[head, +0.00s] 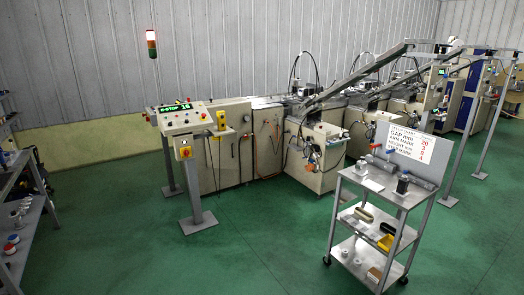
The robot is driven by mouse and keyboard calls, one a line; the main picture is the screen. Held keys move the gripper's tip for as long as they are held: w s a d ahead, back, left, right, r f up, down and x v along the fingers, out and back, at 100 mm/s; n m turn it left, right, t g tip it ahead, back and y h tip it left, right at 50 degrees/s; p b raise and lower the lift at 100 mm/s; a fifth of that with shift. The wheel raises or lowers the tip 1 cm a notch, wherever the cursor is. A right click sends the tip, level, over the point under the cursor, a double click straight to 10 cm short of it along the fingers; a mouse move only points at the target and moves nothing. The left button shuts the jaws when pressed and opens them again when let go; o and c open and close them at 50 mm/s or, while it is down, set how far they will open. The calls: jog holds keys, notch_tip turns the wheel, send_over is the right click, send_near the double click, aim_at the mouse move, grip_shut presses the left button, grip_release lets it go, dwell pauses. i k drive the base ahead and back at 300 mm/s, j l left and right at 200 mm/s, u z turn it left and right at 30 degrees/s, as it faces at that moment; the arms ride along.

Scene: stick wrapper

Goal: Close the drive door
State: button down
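The long machine (267,140) runs from the middle of the head view toward the back right. Its near end has pale cabinet panels (230,150) with dark seams and small dark fittings. I cannot tell which panel is the drive door, or whether any of them stands open. A second pale cabinet front (318,172) with orange cables and small devices juts forward to the right of these panels. My gripper is not in this view.
A control console (184,120) showing "E-STOP 16" stands on a post left of the machine. A wheeled cart (343,247) with tools and a sign (408,142) stands at front right. Shelves (28,225) line the left edge. Green floor (250,235) between them is clear.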

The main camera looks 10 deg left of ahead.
aim_at(228, 143)
jog(key=i+j+u, duration=0.25)
jog(key=i, duration=0.8)
jog(key=i+u, duration=0.25)
jog(key=i, duration=1.9)
jog(key=i+j, duration=0.1)
jog(key=i, duration=1.05)
jog(key=i+z, duration=0.3)
jog(key=i, duration=0.15)
jog(key=i+j+z, duration=0.45)
jog(key=i+z, duration=0.15)
jog(key=i, duration=0.2)
